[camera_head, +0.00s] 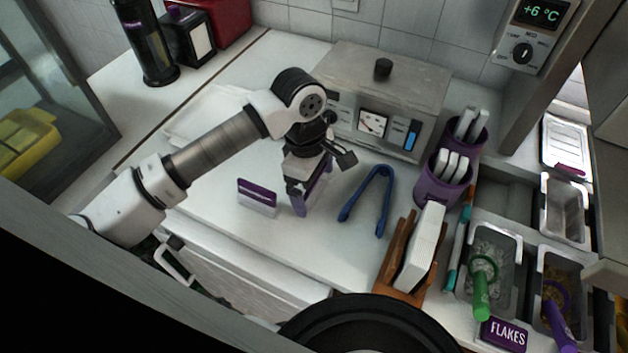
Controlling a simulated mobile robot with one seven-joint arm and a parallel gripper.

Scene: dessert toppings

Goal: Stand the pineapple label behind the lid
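My gripper (320,174) points down over the counter, its two dark fingers spread apart. A purple and white label card (312,194) stands upright right under and between the fingers; the gripper hides its upper part, and I cannot tell whether they touch. A second purple and white label card (257,198) stands to the left of it. The wording on both is too small to read, so I cannot tell which is the pineapple one. At the far right, a pale lid (565,140) covers a topping pan, with a small magenta piece at its front edge.
Blue tongs (369,201) lie right of my gripper. A wooden holder (398,262), purple cups (443,181) and a steel appliance (385,95) stand around. Open topping pans (492,262) with scoops and a FLAKES label (504,334) are at right.

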